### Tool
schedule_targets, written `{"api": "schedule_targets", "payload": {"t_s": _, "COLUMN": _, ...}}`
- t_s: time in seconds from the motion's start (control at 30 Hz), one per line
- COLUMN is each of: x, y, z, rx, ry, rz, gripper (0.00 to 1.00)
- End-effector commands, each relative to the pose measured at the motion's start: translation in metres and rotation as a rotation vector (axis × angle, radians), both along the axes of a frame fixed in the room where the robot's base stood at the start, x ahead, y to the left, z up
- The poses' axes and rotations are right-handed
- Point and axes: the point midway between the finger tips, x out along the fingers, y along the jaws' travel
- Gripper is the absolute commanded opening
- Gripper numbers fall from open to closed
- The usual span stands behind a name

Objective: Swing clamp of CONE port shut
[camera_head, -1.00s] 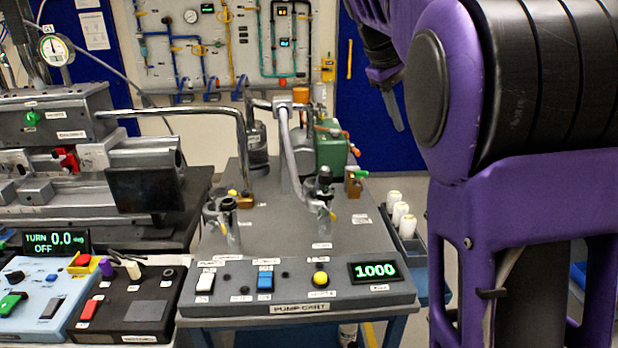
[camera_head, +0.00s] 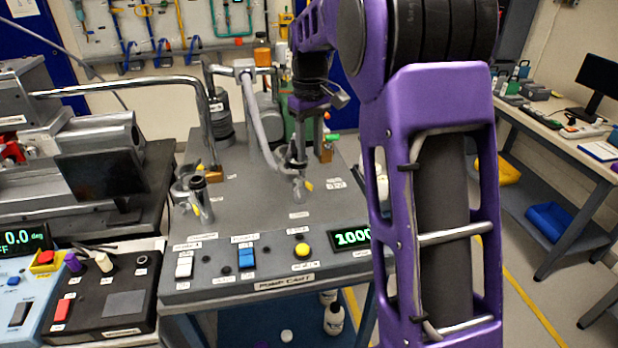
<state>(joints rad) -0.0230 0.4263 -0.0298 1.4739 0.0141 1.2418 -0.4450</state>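The pump cart (camera_head: 260,220) carries two short upright ports with clamps. The left port (camera_head: 200,200) has a yellow-tipped clamp piece beside it.
A grey hose (camera_head: 262,130) and the green pump (camera_head: 313,130) stand close behind my gripper. A bent metal pipe (camera_head: 140,84) runs in from the left. The front panel has white, blue and yellow buttons and a display (camera_head: 352,237). A bench (camera_head: 560,150) stands at right.

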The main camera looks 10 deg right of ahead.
Motion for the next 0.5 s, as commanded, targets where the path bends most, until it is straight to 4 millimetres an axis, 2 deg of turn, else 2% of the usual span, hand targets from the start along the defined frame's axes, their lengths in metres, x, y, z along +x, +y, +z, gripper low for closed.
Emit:
{"api": "schedule_targets", "payload": {"t_s": 0.1, "x": -0.001, "y": 0.0, "z": -0.028, "rx": 0.0, "ry": 0.004, "rz": 0.0, "gripper": 0.39}}
{"api": "schedule_targets", "payload": {"t_s": 0.23, "x": -0.001, "y": 0.0, "z": -0.053, "rx": -0.001, "ry": 0.004, "rz": 0.0, "gripper": 0.39}}
{"api": "schedule_targets", "payload": {"t_s": 0.5, "x": 0.0, "y": 0.0, "z": -0.082, "rx": -0.001, "ry": 0.002, "rz": 0.0, "gripper": 0.39}}
